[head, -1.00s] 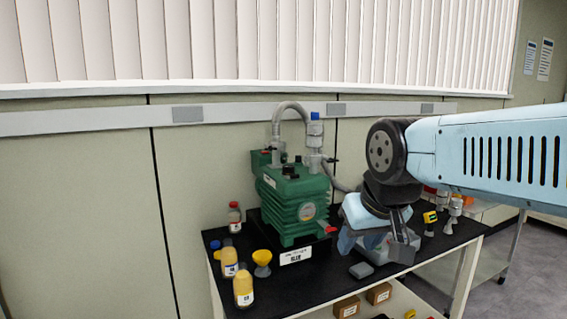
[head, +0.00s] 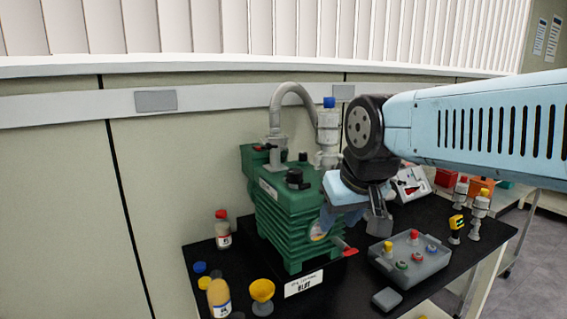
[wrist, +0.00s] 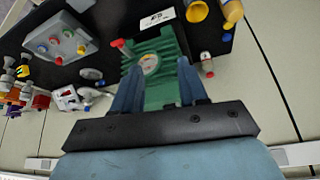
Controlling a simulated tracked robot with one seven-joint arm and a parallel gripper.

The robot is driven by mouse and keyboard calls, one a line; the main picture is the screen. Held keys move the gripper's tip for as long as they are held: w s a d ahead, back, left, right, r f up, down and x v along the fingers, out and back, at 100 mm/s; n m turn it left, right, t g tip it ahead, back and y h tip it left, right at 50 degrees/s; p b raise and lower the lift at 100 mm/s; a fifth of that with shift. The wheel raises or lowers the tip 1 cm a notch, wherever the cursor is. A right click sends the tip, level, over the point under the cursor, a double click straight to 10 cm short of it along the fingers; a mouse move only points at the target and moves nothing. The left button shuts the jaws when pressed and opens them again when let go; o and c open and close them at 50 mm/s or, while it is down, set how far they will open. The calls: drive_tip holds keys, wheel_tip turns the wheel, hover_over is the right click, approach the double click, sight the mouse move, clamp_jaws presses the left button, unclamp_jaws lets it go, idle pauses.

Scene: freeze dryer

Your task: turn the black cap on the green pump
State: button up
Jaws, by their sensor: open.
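The green pump (head: 290,215) stands on the black table top, with a grey hose and a blue-topped fitting (head: 329,125) behind it. Its black cap (head: 294,177) sits upright on top, clear of my gripper in the head view. My gripper (head: 352,220) is open and empty, pointing down in front of the pump's right side and covering part of it. In the wrist view the pump's ribbed green body (wrist: 155,68) with a round label shows between and beyond the fingers (wrist: 159,76). I cannot make out the black cap there.
A grey box with coloured knobs (head: 411,255) stands right of the pump, with a small grey block (head: 387,299) before it. A red-capped bottle (head: 222,229), yellow bottle (head: 218,298) and yellow funnel (head: 262,291) are at the left. A red lever (head: 343,246) sticks out at the pump's front.

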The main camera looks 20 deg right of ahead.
drive_tip(key=shift+w+a, duration=0.15)
drive_tip(key=shift+w, duration=0.2)
drive_tip(key=shift+o, duration=1.4)
drive_tip(key=shift+w+r, duration=0.1)
drive_tip(key=shift+r, duration=0.15)
wheel_tip(320, 180, up, 14)
drive_tip(key=m+g, duration=0.6)
drive_tip(key=m, duration=0.3)
hover_over(294, 172)
wheel_tip(294, 172, down, 14)
drive_tip(key=shift+w+r, duration=0.1)
drive_tip(key=shift+r, duration=0.1)
drive_tip(key=shift+c, duration=0.3)
